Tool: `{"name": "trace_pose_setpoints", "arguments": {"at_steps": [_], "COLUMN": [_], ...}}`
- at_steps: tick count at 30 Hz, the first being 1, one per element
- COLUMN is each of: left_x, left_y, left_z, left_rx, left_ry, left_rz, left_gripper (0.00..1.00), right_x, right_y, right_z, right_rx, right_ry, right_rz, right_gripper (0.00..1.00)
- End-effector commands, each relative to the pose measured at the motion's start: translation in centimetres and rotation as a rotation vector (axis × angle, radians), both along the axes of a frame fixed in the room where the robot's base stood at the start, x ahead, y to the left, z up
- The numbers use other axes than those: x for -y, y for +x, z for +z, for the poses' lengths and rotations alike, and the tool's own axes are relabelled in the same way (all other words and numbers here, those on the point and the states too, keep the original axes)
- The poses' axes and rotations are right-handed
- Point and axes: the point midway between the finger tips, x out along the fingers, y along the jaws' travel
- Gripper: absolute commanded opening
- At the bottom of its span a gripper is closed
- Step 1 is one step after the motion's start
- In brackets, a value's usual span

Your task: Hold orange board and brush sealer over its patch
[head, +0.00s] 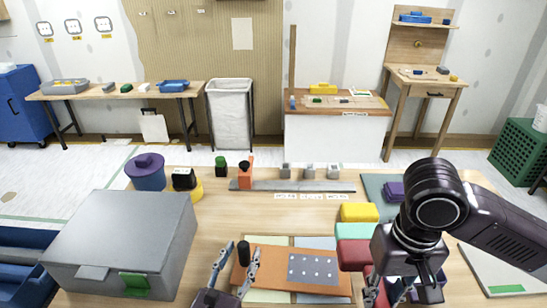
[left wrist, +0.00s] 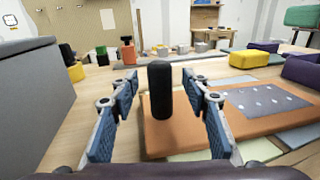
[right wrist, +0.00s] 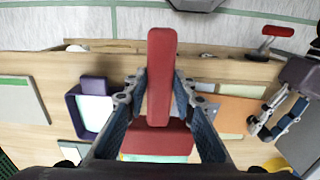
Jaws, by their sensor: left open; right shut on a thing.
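The orange board (head: 262,276) lies on the table, with a grey-blue patch (head: 312,269) with pale dots on its right part. A black upright post (left wrist: 160,90) stands at the board's left end. My left gripper (head: 238,262) is open with a finger on each side of the post, and gaps show in the left wrist view. My right gripper (head: 385,292) is shut on the red handle (right wrist: 160,70) of a brush with a teal end (head: 355,253). The brush is raised, to the right of the patch. The gripper partly hides it in the head view.
A large grey box (head: 125,235) stands left of the board. A purple tray (right wrist: 78,105) with a pale inside is beside the right gripper. Yellow block (head: 358,212), grey strip (head: 300,187) and an orange bottle (head: 245,177) are behind the board.

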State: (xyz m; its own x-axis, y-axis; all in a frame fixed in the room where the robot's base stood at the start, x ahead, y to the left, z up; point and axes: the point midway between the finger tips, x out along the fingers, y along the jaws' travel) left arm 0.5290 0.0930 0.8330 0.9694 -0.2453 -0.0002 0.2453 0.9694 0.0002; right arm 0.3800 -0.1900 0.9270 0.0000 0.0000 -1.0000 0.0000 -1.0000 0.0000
Motion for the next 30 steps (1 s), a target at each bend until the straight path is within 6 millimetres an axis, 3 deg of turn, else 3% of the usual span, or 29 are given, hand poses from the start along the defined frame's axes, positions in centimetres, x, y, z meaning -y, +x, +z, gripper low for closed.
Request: {"name": "trace_pose_setpoints", "arguments": {"at_steps": [14,30], "left_x": [0.0,0.5], "left_y": [0.1,1.8], "left_z": [0.0,0.0], "left_rx": [0.000,0.000], "left_ry": [0.000,-0.001], "left_rz": [0.000,-0.001], "left_gripper": [0.43,0.43], "right_x": [0.0,0.0], "right_y": [0.0,0.0], "right_z": [0.1,0.4], "right_rx": [0.001,0.001], "right_ry": [0.000,0.000], "right_rz": [0.000,0.000], "right_gripper": [0.00,0.00]}}
